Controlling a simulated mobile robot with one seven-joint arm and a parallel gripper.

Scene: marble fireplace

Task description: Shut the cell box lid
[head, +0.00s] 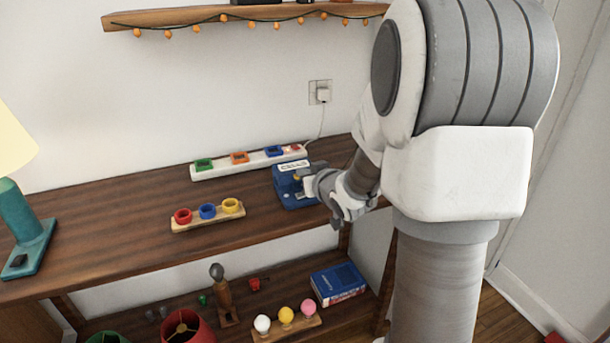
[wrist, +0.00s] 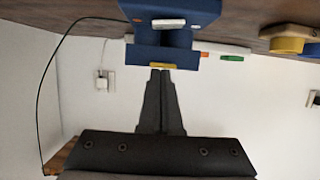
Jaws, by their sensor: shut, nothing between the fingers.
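The blue cell box (head: 291,201) stands on the wooden shelf, with a white "CELLS" label at its back. The wrist view, which is upside down, shows the box (wrist: 190,8) with a white piece on its face. The blue lid (wrist: 142,53) appears raised off the box, with a yellow tab (wrist: 162,66) at its edge; its exact angle is unclear. My gripper (wrist: 161,72) is shut and empty, its tips right at the yellow tab; I cannot tell if they touch. In the head view my gripper (head: 306,174) is at the box's right side, partly covering it.
A white power strip (head: 221,169) with coloured sockets lies behind. A wooden holder (head: 208,221) with red, blue and yellow rings is to the left. A teal lamp (head: 22,225) stands far left. Bulbs and a blue carton (head: 338,283) are on the lower shelf.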

